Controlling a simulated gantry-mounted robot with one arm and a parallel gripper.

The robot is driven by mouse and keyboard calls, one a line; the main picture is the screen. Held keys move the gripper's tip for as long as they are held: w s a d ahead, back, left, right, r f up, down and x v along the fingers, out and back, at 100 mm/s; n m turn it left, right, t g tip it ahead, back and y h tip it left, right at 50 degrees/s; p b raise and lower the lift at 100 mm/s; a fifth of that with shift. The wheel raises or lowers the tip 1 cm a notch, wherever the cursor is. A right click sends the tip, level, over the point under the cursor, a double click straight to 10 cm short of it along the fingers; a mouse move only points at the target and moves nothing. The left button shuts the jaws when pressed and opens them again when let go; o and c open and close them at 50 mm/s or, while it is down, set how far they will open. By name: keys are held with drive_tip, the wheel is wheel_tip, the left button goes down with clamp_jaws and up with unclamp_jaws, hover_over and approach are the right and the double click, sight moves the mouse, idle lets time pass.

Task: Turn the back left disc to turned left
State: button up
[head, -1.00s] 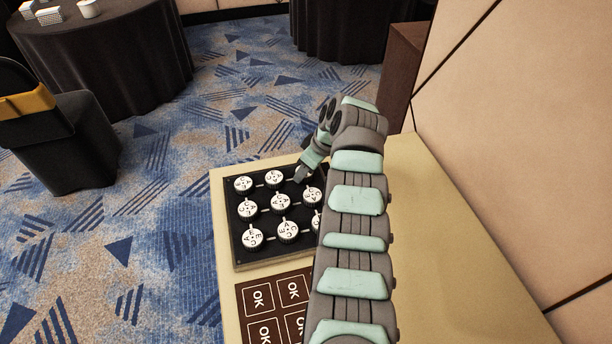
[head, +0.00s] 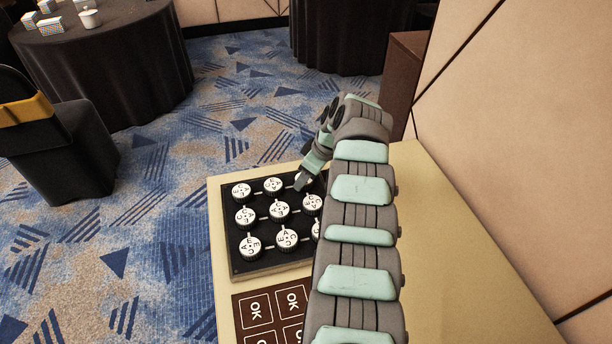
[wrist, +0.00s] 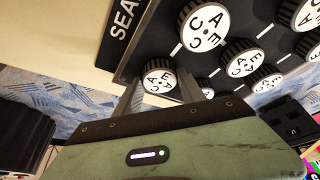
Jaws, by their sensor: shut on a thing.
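A black panel (head: 235,252) carries rows of round white-topped discs with black letters. In the head view my gripper (head: 302,184) reaches down at the panel's far right corner in the picture and hides the disc there. By the sideways lettering this corner is the panel's back left. In the wrist view the back left disc (wrist: 158,78), lettered A, C and E, sits between my two fingers (wrist: 162,96), which are shut on its sides. The exact turn of its letters is hard to read.
Neighbouring discs (wrist: 203,28) (head: 273,185) stand close around the held one. Brown OK cards (head: 256,309) lie in front of the panel on the cream table (head: 222,290). A wall (head: 520,130) rises on the right.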

drive_tip(key=o, duration=1.4)
drive_tip(key=p+v, duration=0.4)
drive_tip(key=v, duration=0.7)
